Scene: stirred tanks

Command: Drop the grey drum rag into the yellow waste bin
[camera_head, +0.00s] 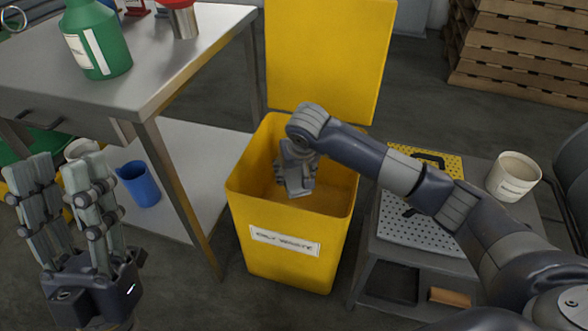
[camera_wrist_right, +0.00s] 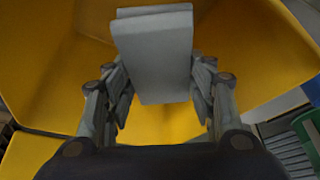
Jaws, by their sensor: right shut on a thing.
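The yellow waste bin (camera_head: 290,275) stands on the floor with its lid (camera_head: 328,55) raised at the back. My right gripper (camera_head: 296,180) reaches down into the bin's opening. In the right wrist view my right gripper (camera_wrist_right: 157,100) is shut on the grey drum rag (camera_wrist_right: 153,58), a flat, folded grey block. The yellow bin walls (camera_wrist_right: 255,50) surround it there. In the head view the rag is hard to tell apart from the grey fingers. My left gripper (camera_head: 65,185) is open and empty at the lower left, away from the bin.
A steel table (camera_head: 165,60) with a green bottle (camera_head: 97,40) stands left of the bin. A blue cup (camera_head: 138,184) is on its lower shelf. A grey cart (camera_head: 405,232) with a white bucket (camera_head: 512,177) stands to the right. Wooden pallets (camera_head: 520,55) are behind.

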